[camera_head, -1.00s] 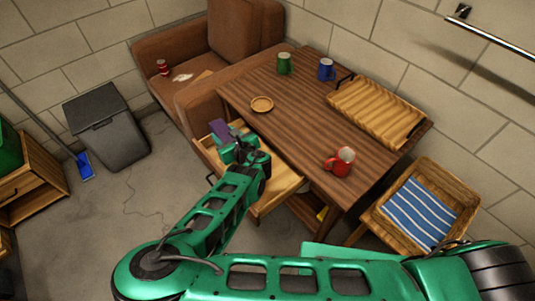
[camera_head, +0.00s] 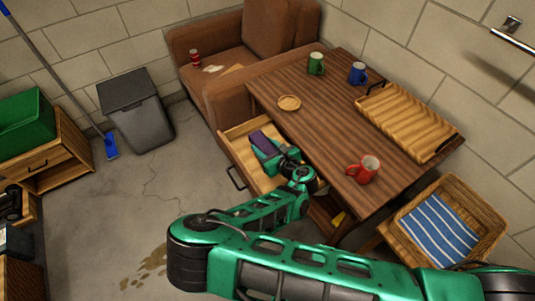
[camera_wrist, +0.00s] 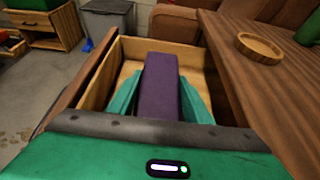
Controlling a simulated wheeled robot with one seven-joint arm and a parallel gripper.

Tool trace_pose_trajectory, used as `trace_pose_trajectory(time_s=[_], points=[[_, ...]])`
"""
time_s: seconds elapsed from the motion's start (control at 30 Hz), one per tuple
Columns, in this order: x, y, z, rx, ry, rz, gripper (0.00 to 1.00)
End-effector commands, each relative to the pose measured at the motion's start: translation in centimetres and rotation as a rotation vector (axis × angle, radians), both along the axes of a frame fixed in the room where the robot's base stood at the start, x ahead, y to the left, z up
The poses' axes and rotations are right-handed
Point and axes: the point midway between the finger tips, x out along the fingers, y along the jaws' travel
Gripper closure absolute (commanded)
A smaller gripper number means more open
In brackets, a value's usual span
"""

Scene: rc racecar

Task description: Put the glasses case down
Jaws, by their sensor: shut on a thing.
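The glasses case is a long purple box. In the wrist view the glasses case (camera_wrist: 162,85) lies between the two green fingers of my gripper (camera_wrist: 160,98), which is shut on it. In the head view the case (camera_head: 263,143) is over the open wooden drawer (camera_head: 231,135) of the table, with my gripper (camera_head: 270,155) at its near end. The drawer's floor and walls show around the case in the wrist view. I cannot tell whether the case touches the drawer floor. The fingers hide its lower sides.
A brown sofa (camera_head: 232,62) stands behind the drawer. A grey bin (camera_head: 138,110) stands at left.

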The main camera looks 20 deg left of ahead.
Motion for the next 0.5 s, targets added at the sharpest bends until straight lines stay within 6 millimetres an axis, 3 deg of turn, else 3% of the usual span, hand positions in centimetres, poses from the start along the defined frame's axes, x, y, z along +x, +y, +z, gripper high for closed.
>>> trace_pose_trajectory(time_s=[0.23, 0.5], points=[[0.1, -0.8, -0.9, -0.001, 0.002, 0.001, 0.78], [0.2, -0.8, -4.2, 0.0, 0.002, 0.001, 0.78]])
